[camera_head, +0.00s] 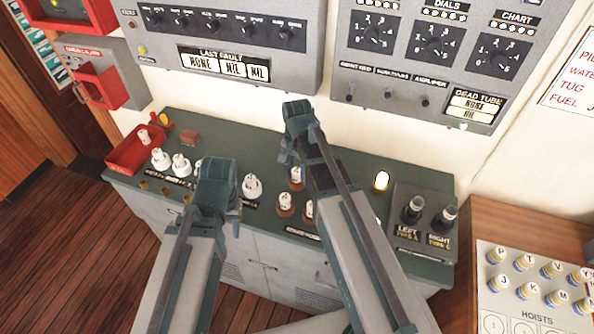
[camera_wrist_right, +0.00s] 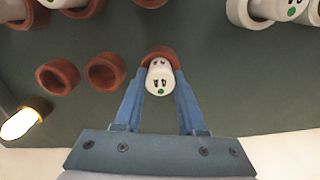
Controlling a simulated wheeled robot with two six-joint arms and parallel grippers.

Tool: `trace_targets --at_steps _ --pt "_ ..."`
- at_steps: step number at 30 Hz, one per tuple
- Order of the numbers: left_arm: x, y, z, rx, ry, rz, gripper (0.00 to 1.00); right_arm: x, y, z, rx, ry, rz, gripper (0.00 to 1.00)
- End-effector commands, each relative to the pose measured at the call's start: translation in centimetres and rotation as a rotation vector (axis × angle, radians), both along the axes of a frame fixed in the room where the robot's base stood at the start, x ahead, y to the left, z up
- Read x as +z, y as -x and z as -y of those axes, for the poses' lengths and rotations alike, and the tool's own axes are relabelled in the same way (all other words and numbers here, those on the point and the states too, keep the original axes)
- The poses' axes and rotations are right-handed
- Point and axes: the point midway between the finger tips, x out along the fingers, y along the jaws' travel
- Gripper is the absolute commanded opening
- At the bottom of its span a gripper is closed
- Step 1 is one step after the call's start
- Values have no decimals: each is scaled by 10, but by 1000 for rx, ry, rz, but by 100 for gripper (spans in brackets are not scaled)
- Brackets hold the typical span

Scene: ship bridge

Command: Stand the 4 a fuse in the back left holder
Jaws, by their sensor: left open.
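My left gripper (camera_head: 222,185) is open and empty.
White fuses (camera_head: 170,160) stand at the console's left, near a red tray (camera_head: 135,150). More fuses in brown rings (camera_head: 296,207) stand in front. A lit lamp (camera_head: 381,180) and a two-knob panel (camera_head: 425,222) are at right. The wall panels rise behind.

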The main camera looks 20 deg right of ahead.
Motion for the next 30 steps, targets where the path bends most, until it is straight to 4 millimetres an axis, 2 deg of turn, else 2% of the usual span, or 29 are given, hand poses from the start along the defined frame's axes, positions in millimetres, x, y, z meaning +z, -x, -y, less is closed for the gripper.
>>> trace_targets --at_steps 1,4,5,14,19,23,30 --pt "0 0 0 0 0 0 44 0 0 0 0 0 0 50" --pt "0 0 0 0 0 0 44 0 0 0 0 0 0 68" --pt "0 0 0 0 0 0 44 0 0 0 0 0 0 69" --pt "1 0 0 0 0 0 44 1 0 0 0 0 0 69" --pt "8 0 0 0 0 0 44 8 0 0 0 0 0 69" --pt "20 0 0 -1 0 0 44 20 0 0 0 0 0 69" --pt "54 0 0 -2 0 0 44 53 0 0 0 0 0 69"
